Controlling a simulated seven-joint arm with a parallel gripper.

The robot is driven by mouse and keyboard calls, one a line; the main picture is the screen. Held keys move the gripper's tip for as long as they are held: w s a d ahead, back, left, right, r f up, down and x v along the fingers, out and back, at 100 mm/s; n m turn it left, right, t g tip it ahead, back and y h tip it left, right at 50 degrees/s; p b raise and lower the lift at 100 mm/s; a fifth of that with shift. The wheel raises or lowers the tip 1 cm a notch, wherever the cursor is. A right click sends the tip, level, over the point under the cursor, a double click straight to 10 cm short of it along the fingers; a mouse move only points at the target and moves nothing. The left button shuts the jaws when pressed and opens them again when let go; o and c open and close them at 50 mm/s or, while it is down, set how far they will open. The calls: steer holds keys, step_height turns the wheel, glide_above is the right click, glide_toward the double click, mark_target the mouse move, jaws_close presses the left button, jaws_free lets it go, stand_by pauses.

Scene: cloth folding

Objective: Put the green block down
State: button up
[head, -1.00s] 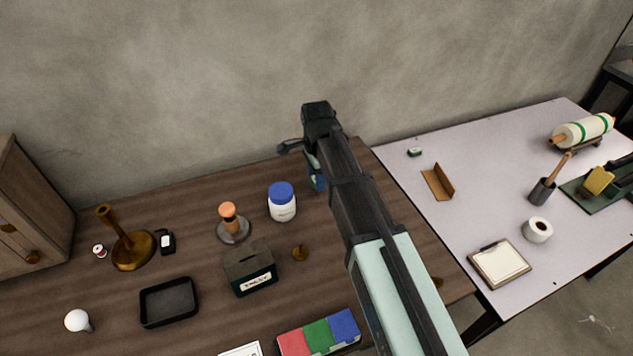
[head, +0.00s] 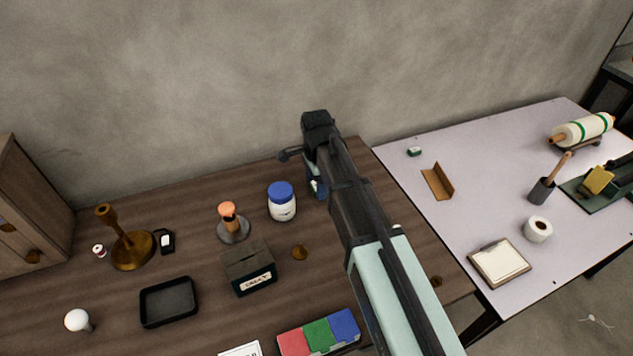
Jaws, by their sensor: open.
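My gripper (head: 316,186) hangs at the back right of the brown wooden table, right of the white jar with a blue lid (head: 282,202). My own arm covers much of it, and its fingertips are hard to make out. It is open. I cannot pick out a green block for certain in or under it. A green square (head: 319,335) lies between a red one (head: 294,343) and a blue one (head: 344,325) at the table's front edge. A small green and white piece (head: 414,151) lies on the pale table.
A dark box (head: 249,268), a black tray (head: 169,301), a brass candlestick (head: 131,248) and an orange-topped stamp (head: 230,220) stand on the brown table. The pale table (head: 460,215) adjoins on the right.

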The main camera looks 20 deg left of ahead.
steer(key=shift+r, duration=0.1)
step_height(320, 180, up, 12)
stand_by(0.7)
